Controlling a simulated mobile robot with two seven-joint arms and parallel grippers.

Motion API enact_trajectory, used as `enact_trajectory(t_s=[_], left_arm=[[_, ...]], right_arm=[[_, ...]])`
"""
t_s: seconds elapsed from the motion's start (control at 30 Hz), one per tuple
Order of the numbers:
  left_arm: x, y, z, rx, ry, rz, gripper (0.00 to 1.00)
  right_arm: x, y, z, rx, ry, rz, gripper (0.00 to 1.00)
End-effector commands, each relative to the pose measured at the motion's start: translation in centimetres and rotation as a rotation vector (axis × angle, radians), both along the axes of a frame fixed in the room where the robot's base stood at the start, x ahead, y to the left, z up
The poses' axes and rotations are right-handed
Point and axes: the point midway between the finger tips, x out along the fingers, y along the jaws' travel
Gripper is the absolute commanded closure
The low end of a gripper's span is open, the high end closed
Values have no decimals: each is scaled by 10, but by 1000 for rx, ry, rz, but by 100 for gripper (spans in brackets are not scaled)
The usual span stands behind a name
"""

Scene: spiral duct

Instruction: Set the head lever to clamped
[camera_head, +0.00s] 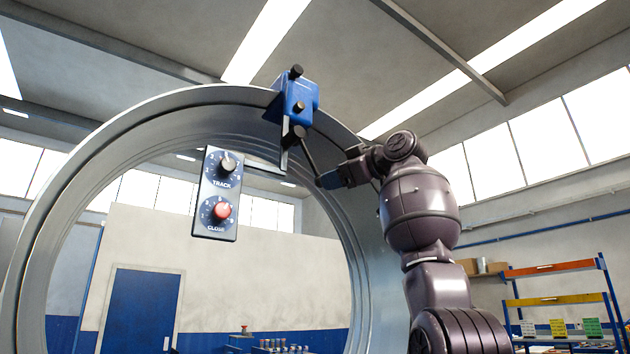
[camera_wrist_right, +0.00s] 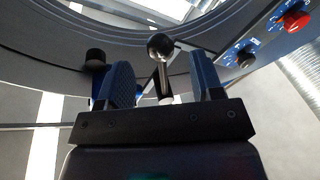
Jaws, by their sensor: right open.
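The blue clamp head (camera_head: 298,98) sits on the upper rim of the large grey duct ring (camera_head: 150,105), with black knobs on it. My right gripper (camera_wrist_right: 160,72) is open, with one blue-padded finger on each side of the lever shaft. The ball stands past the fingertips, and I see gaps beside the shaft. In the head view my right gripper (camera_head: 325,179) is just below and right of the clamp head. My left gripper is out of view.
A grey control panel (camera_head: 208,226) with a TRACK knob (camera_head: 228,165) and a red CLOSE knob (camera_head: 221,210) hangs inside the ring, left of my right gripper. Shelving (camera_head: 556,300) stands at the far right. The ring's middle is open.

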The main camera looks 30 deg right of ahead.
Motion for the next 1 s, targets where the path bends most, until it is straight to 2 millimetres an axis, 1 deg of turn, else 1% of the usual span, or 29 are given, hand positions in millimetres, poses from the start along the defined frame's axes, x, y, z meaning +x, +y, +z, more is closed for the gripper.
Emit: enact_trajectory(t_s=[0.03,0.2,0.4,0.57,0.8,0.83,1.0], left_arm=[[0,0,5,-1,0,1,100],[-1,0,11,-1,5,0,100],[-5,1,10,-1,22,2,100],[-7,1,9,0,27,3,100],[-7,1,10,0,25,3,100],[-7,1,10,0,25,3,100],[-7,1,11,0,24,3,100]], right_arm=[[10,4,1,0,5,1,40],[35,14,1,1,4,1,40],[54,22,0,0,4,0,40],[60,24,0,0,0,-1,40],[60,24,0,0,0,-1,40],[60,24,0,0,0,-1,41],[60,24,0,0,1,-2,67]])
